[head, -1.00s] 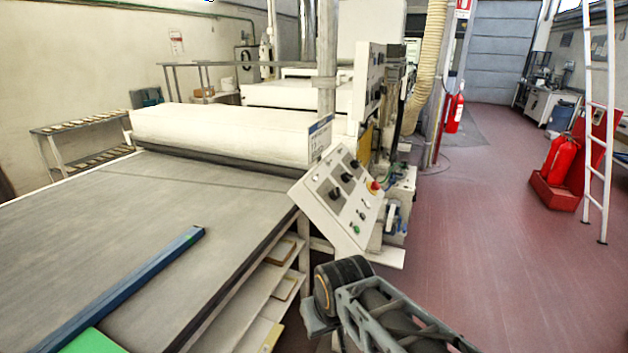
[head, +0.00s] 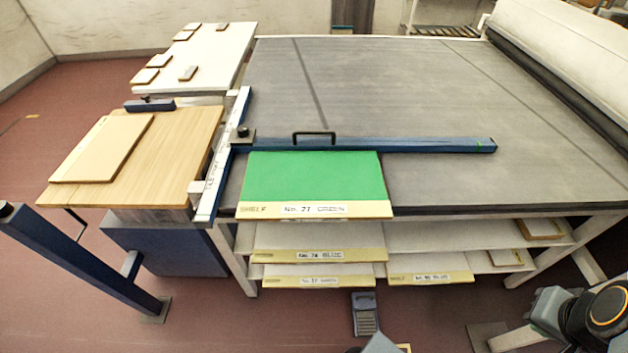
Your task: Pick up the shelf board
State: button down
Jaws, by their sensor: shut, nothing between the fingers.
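The shelf board (head: 315,178) is a green panel with a pale wood front edge marked "SHELF No. 21 GREEN". It lies flat at the near left of the grey conveyor bed (head: 420,90), its labelled edge at the bed's front edge. A blue bar (head: 430,146) with a black handle runs along its far side. Part of my arm shows at the bottom right and nothing of it touches the board. My gripper's fingers do not show.
Below the bed are shelves with more labelled boards (head: 318,256). Left stands a wooden table (head: 180,150) with a tan board (head: 100,148). A blue post (head: 80,258) stands at front left, and a grey pedal (head: 365,314) is on the floor. The bed behind the bar is clear.

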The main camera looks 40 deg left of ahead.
aim_at(332, 186)
jog(key=u, duration=4)
jog(key=i, duration=2.25)
jog(key=z, duration=3.45)
